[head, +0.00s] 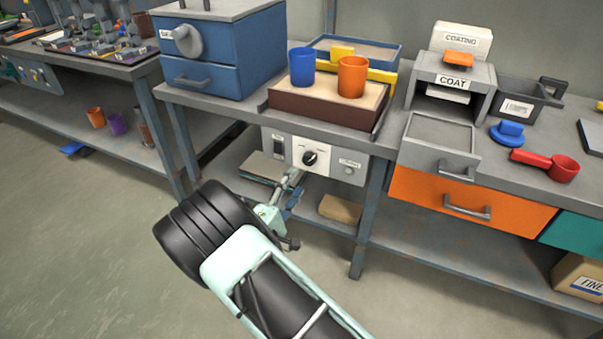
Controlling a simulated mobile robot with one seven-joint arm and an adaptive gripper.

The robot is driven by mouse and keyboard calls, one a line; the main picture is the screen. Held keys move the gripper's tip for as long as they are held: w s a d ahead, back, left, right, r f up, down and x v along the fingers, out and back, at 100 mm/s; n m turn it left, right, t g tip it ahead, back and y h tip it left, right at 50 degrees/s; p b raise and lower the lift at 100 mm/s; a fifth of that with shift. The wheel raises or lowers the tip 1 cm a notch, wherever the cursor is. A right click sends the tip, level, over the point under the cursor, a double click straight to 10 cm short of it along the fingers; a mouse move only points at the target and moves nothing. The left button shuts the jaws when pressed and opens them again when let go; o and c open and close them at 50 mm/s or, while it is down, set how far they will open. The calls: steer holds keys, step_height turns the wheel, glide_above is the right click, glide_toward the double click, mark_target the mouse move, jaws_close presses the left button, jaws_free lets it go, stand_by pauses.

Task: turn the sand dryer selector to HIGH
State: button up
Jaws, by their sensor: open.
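The selector is a round black knob (310,158) with a light pointer mark, on a white control panel (345,167) under the bench. The lettering around the knob is too small to read, so I cannot tell its setting. A dark switch (278,146) is to the knob's left and a small round button (348,170) to its right. My gripper (293,181) is open, just below and left of the knob in the picture. I cannot tell whether it touches the knob or panel. My arm hides part of the lower shelf.
Above the panel, a brown-sided tray (318,112) holds a blue cup (302,66) and an orange cup (352,76). A bench leg (367,215) stands right of the panel. An orange drawer (470,198) is farther right.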

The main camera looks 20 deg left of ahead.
steer(key=shift+s+a, duration=0.1)
steer(key=shift+s, duration=1.25)
